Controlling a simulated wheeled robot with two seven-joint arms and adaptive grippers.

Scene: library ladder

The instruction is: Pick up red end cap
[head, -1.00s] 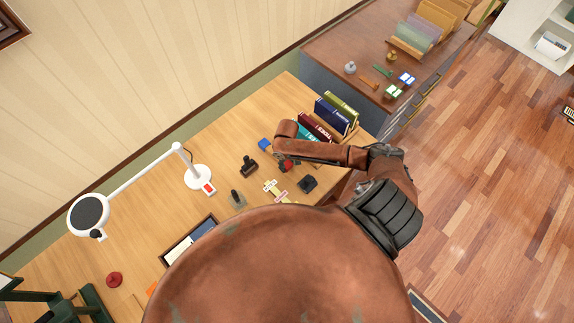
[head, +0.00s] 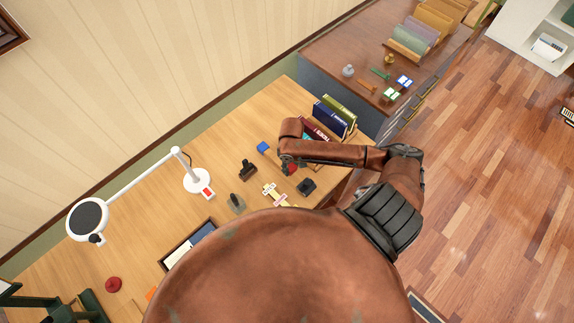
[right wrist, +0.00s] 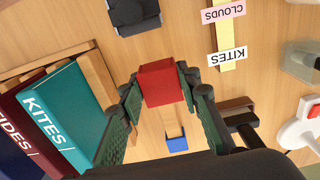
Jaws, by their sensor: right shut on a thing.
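The red end cap (right wrist: 160,82) is a small red block. In the right wrist view it sits between the two green-padded fingers of my right gripper (right wrist: 160,92), which is shut on it. In the head view the red end cap (head: 291,169) shows just below the right gripper (head: 289,163), partly hidden by the arm. A blue block (right wrist: 176,143) lies on the desk beyond it, with a pale wooden strip between them in the wrist view. Whether the cap touches the strip or the desk I cannot tell.
Books (head: 333,117) stand in a rack beside the arm. A black block (head: 306,186), a yellow labelled strip (head: 276,194) and a stamp (head: 247,170) lie close by. A white lamp (head: 196,181) stands to the left. The desk (head: 225,140) is clear behind.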

